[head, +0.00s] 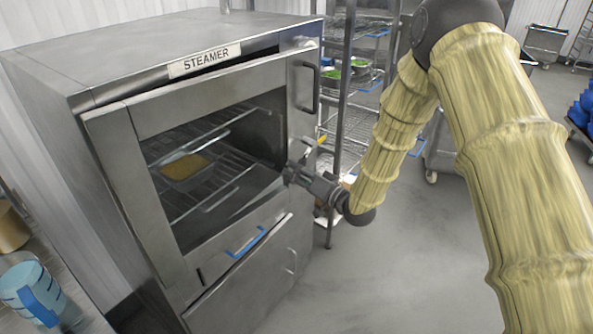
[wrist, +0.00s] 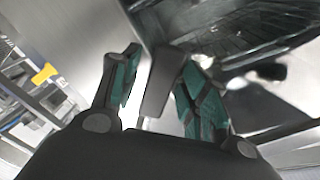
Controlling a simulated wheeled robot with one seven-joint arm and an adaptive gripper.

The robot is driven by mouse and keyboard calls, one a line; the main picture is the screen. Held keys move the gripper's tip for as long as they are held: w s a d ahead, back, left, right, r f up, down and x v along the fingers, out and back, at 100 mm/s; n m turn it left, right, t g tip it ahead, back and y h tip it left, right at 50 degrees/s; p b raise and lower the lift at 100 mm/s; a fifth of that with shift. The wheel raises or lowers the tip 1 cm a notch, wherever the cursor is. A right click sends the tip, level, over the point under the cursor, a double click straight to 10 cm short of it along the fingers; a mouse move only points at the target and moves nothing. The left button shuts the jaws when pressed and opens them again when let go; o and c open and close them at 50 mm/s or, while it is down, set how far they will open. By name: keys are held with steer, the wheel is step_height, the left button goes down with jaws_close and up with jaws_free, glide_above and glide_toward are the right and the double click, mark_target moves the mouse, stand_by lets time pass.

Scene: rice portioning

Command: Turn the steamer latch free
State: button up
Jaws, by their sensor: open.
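The steel steamer (head: 195,65) stands at the left of the head view, with its glass-fronted door facing me. My gripper (head: 291,175) is at the right edge of the door, about halfway up. In the wrist view my gripper (wrist: 160,68) is open, with green-padded fingers. A dark grey bar, which looks like the latch (wrist: 157,92), stands between the fingers, close to the right one. I cannot tell whether it touches either pad. In the head view my gripper hides the latch.
A dark vertical handle (head: 305,87) is on the steamer above my gripper. A tray of yellow food (head: 184,167) sits on a rack inside. A wire shelf (head: 350,128) with pans stands close behind on the right. The floor (head: 380,285) in front is clear.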

mark_target(280, 151)
steer(key=shift+w, duration=0.1)
steer(key=shift+c, duration=0.2)
jaws_close()
steer(key=shift+a+r, duration=0.1)
steer(key=shift+r, duration=0.05)
steer(key=r+m, duration=0.1)
steer(key=s+a+r+m, duration=0.1)
steer(key=m, duration=0.1)
steer(key=shift+s+p, duration=0.1)
steer(key=shift+p, duration=0.2)
steer(key=m, duration=0.1)
steer(key=r, duration=0.1)
steer(key=r+m, duration=0.1)
steer(key=shift+s+a+m, duration=0.25)
steer(key=shift+s+m, duration=0.05)
steer(key=shift+s+a+r+m, duration=0.1)
steer(key=shift+r+m, duration=0.6)
steer(key=shift+m, duration=0.15)
steer(key=shift+s+a+r+m, duration=0.1)
steer(key=shift+r+m, duration=0.6)
steer(key=shift+m, duration=0.15)
steer(key=shift+w, duration=0.1)
